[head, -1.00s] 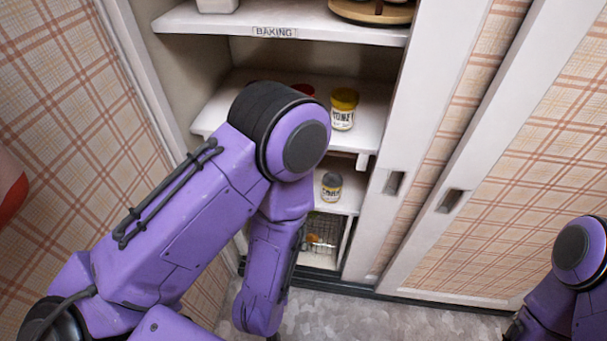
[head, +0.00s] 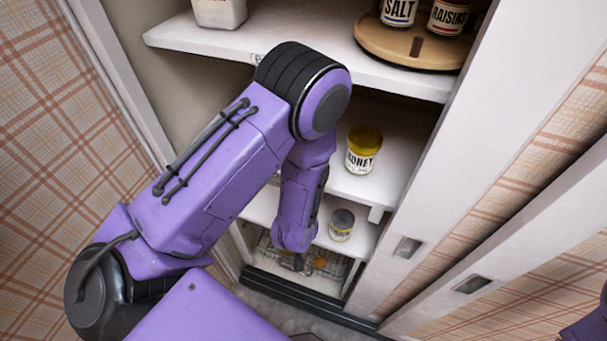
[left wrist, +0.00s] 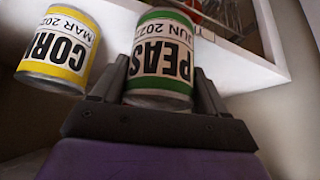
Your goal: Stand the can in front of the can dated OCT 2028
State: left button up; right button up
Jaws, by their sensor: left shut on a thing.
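My left gripper (left wrist: 163,82) is shut on a green-labelled can reading PEAS (left wrist: 163,60); its date starts JUN 202, with the end cut off. A yellow-labelled CORN can (left wrist: 60,52) is beside it to the left in the left wrist view, apart from my gripper; its date starts MAR 202. In the head view a small grey-topped can (head: 341,225) with a yellowish label stands on the low shelf (head: 362,238), right of my left forearm. I can read no OCT 2028 date. My left gripper is mostly hidden in the head view, and my right gripper is out of view.
A yellow-lidded HONEY jar (head: 362,150) stands on the shelf above. SALT (head: 398,10) and RAISINS (head: 447,15) jars stand on a round turntable (head: 385,45) higher up. A wire basket (head: 330,264) is below the low shelf. Sliding doors bound the right side.

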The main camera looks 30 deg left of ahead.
pick_arm(q)
jog(key=w, duration=0.1)
jog(key=w+a, duration=0.1)
jog(key=w, duration=0.1)
jog(key=w+a, duration=0.1)
jog(key=w, duration=0.1)
jog(key=shift+a+r, duration=0.1)
jog(key=shift+a, duration=0.15)
jog(key=shift+f, duration=0.55)
jog(key=o, duration=1.3)
jog(key=p+v, duration=0.1)
jog(key=v, duration=0.4)
jog(key=shift+r, duration=0.3)
jog(key=s+d, duration=0.1)
jog(key=s, duration=0.2)
jog(key=s+d, duration=0.2)
jog(key=s, duration=0.2)
jog(key=s+d+b, duration=0.1)
jog(key=s+d, duration=0.1)
jog(key=s, duration=0.1)
jog(key=shift+s+d+f, duration=0.15)
jog(key=shift+s+d, duration=0.1)
jog(key=shift+s, duration=0.15)
